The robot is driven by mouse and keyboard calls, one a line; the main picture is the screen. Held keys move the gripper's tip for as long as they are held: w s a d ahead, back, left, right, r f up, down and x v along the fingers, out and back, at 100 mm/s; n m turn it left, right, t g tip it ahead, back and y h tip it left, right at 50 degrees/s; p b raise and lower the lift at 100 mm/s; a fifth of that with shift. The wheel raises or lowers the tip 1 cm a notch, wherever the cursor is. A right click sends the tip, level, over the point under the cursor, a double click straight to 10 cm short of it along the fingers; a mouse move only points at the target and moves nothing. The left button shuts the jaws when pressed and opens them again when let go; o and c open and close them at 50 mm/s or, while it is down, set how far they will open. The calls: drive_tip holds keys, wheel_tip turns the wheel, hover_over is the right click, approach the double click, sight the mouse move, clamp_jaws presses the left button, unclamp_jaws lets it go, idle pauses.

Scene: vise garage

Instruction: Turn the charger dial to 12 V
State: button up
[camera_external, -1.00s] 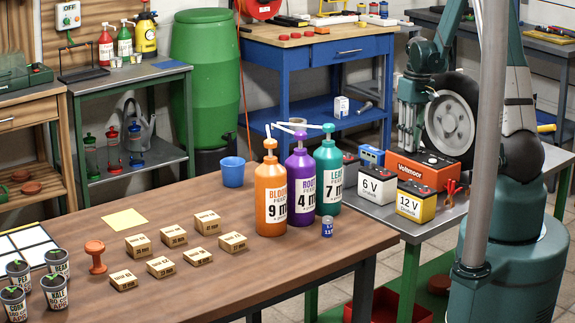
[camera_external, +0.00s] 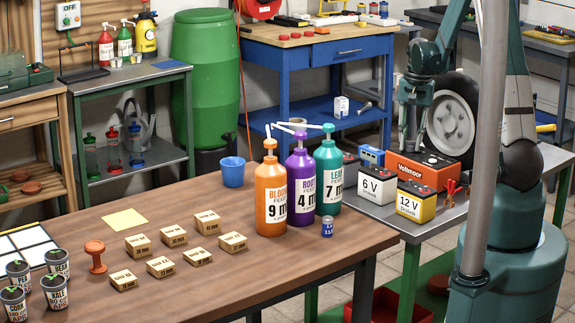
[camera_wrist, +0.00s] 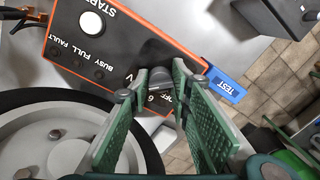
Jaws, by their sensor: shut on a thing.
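The orange and black charger (camera_external: 430,166), marked Voltmoor, stands on the grey side bench in the external view. In the wrist view its sloped panel (camera_wrist: 92,48) shows START, BUSY, FULL and FAULT markings. The dark dial (camera_wrist: 157,76) is at the panel's lower edge, with "6" and "OFF" beside it. My gripper (camera_wrist: 160,78) is shut on the dial, one green finger on each side. The dial's pointer and the 12 mark are not readable. In the external view my gripper (camera_external: 409,146) is at the charger's left end and the dial is hidden.
A blue TEST box (camera_wrist: 226,86) sits close beside the charger. A 6 V battery (camera_external: 377,187) and a 12 V battery (camera_external: 415,203) stand in front of it. A wheel (camera_external: 452,122) is close behind my gripper. Tall pump bottles (camera_external: 328,178) stand to the left.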

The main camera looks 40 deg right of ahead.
sight(413, 142)
drive_tip(key=shift+m, duration=0.7)
drive_tip(key=o, duration=0.9)
drive_tip(key=shift+r, duration=0.1)
drive_tip(key=shift+s+d+r, duration=0.1)
drive_tip(key=shift+s+r, duration=0.05)
drive_tip(key=shift+r, duration=2.8)
drive_tip(key=shift+s+r, duration=0.15)
drive_tip(key=shift+r, duration=2.8)
